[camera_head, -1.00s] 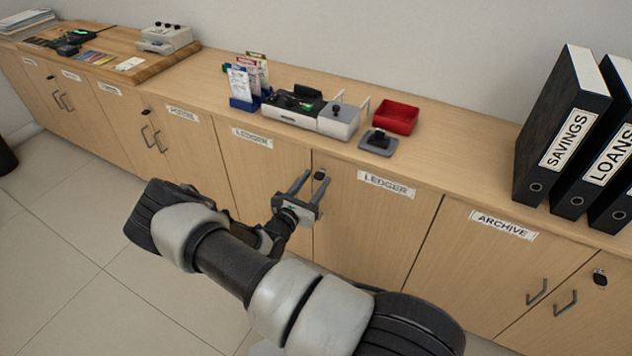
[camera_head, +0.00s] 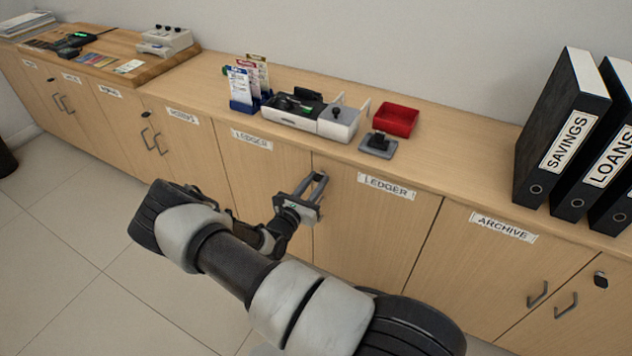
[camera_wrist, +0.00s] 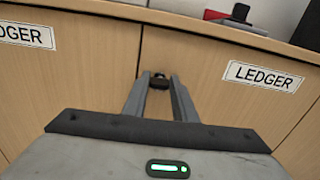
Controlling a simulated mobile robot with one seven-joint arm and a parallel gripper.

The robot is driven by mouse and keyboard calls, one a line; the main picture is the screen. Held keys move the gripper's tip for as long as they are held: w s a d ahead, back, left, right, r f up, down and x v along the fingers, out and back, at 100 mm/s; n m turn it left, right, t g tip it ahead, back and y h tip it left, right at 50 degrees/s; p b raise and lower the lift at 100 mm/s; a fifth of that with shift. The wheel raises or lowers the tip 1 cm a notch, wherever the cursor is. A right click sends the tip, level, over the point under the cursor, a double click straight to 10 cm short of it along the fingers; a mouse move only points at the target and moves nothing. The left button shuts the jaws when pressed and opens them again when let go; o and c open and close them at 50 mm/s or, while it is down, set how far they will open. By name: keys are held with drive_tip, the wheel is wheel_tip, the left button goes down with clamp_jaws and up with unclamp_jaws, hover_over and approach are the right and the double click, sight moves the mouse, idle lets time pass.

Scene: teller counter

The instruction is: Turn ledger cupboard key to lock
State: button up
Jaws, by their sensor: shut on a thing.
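The ledger cupboard shows as two wooden doors, a left door (camera_head: 262,170) and a right door (camera_head: 375,235), each with a LEDGER label. My gripper (camera_head: 319,177) is at the right door's upper left edge, by the seam, in the head view. In the wrist view my gripper (camera_wrist: 159,80) has its fingers closed on the dark key (camera_wrist: 159,83) at the lock. The key's top shows between the fingertips; its shaft and the lock face are hidden. I cannot tell the key's angle.
The countertop (camera_head: 465,165) above holds a red tray (camera_head: 397,119), a grey stand (camera_head: 379,145), a white device (camera_head: 340,121) and a leaflet holder (camera_head: 243,102). Large binders (camera_head: 563,130) stand at the right. Open floor (camera_head: 75,240) lies at the left.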

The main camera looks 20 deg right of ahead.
drive_tip(key=n, duration=0.4)
drive_tip(key=shift+p, duration=0.4)
drive_tip(key=n, duration=0.5)
drive_tip(key=shift+w+a+f, duration=0.1)
drive_tip(key=n, duration=0.4)
drive_tip(key=shift+f+n, duration=0.15)
drive_tip(key=shift+n, duration=2.05)
drive_tip(key=o, duration=1)
drive_tip(key=shift+o, duration=0.2)
